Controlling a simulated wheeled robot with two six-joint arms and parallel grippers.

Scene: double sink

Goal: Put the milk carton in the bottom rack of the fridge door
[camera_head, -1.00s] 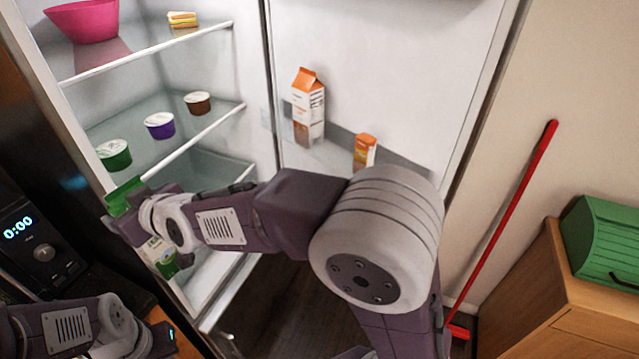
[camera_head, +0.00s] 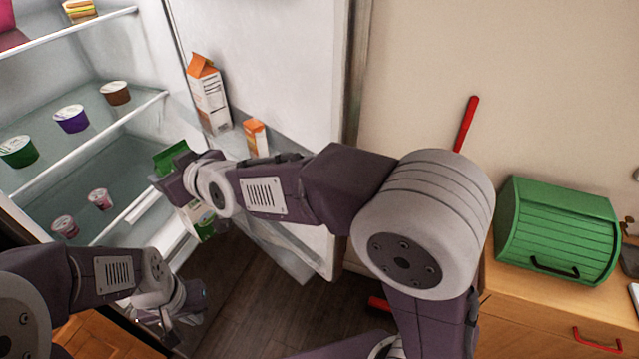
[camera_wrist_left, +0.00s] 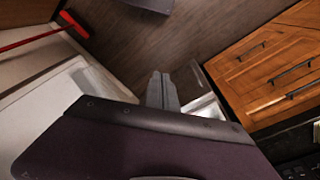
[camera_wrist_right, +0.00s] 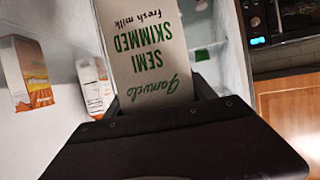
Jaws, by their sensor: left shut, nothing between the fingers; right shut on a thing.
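The milk carton (camera_head: 201,222), white with a green top, is gripped by my right gripper (camera_head: 185,183) in front of the open fridge. Its "semi skimmed" label shows large in the right wrist view (camera_wrist_right: 150,50). My right gripper and arm hide its middle in the head view. The fridge door (camera_head: 275,60) stands open. A lower door rack (camera_head: 285,252) shows below my right arm, partly covered by it. My left gripper (camera_head: 190,302) is low at the left, shut and empty; its closed fingers show in the left wrist view (camera_wrist_left: 162,90).
A tall orange-topped carton (camera_head: 208,95) and a small orange carton (camera_head: 256,137) stand in a higher door rack. Several tubs, such as a purple one (camera_head: 71,119), sit on the fridge shelves. A green bread box (camera_head: 558,230) is on the right cabinet.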

